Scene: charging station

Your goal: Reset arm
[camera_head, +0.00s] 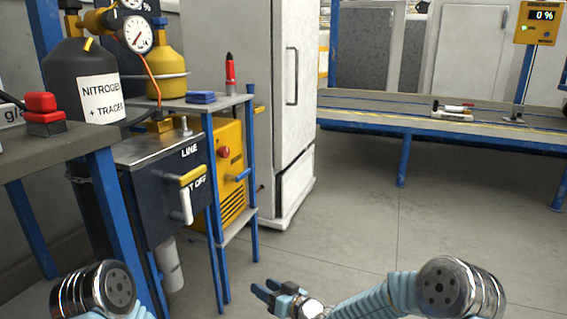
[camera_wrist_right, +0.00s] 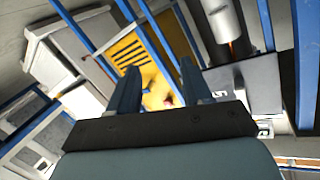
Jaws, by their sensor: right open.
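My right gripper (camera_head: 262,291) is low in the head view, in front of the blue-legged cart, with its fingers apart and nothing between them. In the right wrist view its two fingers (camera_wrist_right: 157,88) stand apart, with the yellow machine behind the gap. The right arm comes in from the lower right, bent towards the middle.
A dark box (camera_head: 155,215) with yellow and white handles stands at left. Beside it is a blue-legged cart (camera_head: 230,103) with a yellow machine (camera_head: 231,165). A white cabinet (camera_head: 290,95) stands behind. A long bench (camera_head: 380,107) is at the back right. The grey floor (camera_head: 400,230) between is clear.

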